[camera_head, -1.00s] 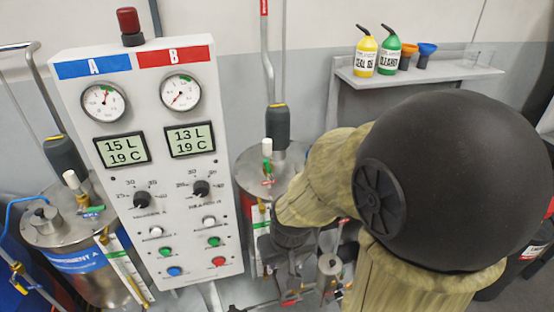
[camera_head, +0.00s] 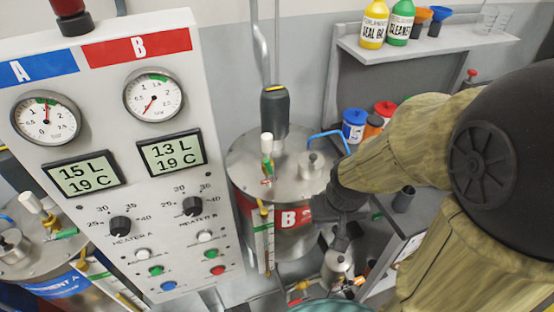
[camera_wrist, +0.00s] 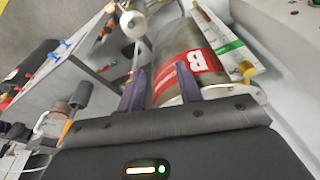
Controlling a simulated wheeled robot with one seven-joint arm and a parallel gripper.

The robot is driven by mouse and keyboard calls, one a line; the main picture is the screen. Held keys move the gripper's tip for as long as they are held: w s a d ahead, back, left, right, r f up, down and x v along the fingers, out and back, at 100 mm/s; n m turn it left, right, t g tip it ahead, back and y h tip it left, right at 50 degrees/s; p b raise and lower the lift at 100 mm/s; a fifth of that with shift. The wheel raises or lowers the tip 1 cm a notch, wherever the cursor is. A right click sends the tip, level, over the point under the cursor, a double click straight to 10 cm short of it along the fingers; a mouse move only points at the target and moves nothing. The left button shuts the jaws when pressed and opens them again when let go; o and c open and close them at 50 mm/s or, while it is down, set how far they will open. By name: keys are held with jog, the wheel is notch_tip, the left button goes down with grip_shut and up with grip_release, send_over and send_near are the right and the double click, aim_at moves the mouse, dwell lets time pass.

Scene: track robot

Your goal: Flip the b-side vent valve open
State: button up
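The B tank (camera_head: 295,240) stands right of the panel, with a red "B" label and a steel lid (camera_head: 240,172). On its lid, a white-capped fitting with a small green part (camera_head: 267,150) stands upright, with a small red handle (camera_head: 266,182) below it. I cannot tell for sure which is the vent valve, or its position. My gripper (camera_head: 342,238) is low at the tank's right side, apart from these fittings. In the wrist view, its two dark purple fingers (camera_wrist: 160,85) are spread with nothing held between them; the B tank's labelled wall (camera_wrist: 200,62) lies beyond.
The control panel (camera_head: 110,225) with gauges and displays stands left of the B tank. A dark motor-like cylinder (camera_head: 274,112) and a blue hose (camera_head: 325,134) rise from the lid. A shelf with bottles (camera_head: 374,25) hangs behind. A sight gauge (camera_head: 265,245) runs down the tank's front.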

jog(key=n+h+p, duration=0.2)
jog(key=n+p, duration=0.6)
jog(key=n, duration=0.2)
send_near(268, 167)
jog(key=shift+w+d+r+g, duration=0.1)
jog(key=shift+w+r+g, duration=0.3)
jog(key=shift+w, duration=0.25)
jog(key=shift+f, duration=0.1)
jog(key=x, duration=0.6)
jog(key=p+x, duration=0.1)
jog(key=x, duration=0.5)
jog(key=shift+w+a, duration=0.1)
jog(key=shift+a, duration=0.15)
grip_shut()
